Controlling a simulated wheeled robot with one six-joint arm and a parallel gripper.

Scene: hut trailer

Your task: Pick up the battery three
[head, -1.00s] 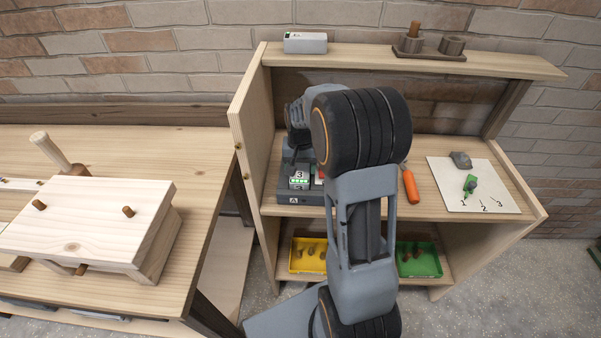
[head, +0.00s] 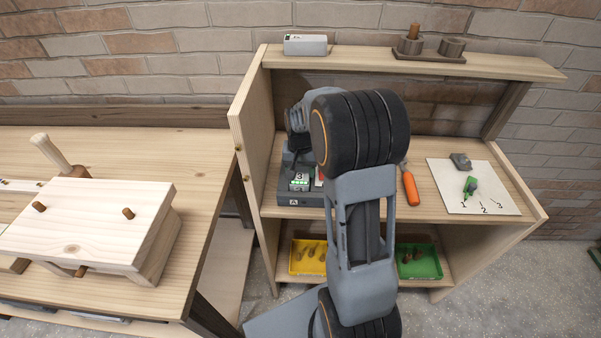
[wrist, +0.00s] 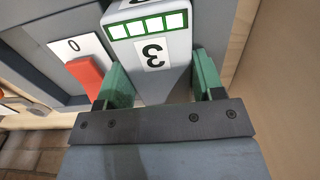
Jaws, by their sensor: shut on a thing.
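Battery three (wrist: 150,45) is a light grey block with a "3" label and a row of green bars. In the wrist view it sits between the green-padded fingers of my gripper (wrist: 162,85), which is shut on it. In the head view the battery (head: 299,181) shows at the dark grey charger (head: 291,198) marked "A" on the middle shelf. My arm hides part of the charger and most of the gripper there. I cannot tell whether the battery is clear of its slot.
A red switch (wrist: 85,76) beside a "0" label is close to the fingers. An orange-handled tool (head: 410,188) and a white numbered sheet (head: 471,203) lie on the shelf. The cabinet's side panel (head: 252,125) stands left of the charger. Another grey block (head: 305,45) sits on top.

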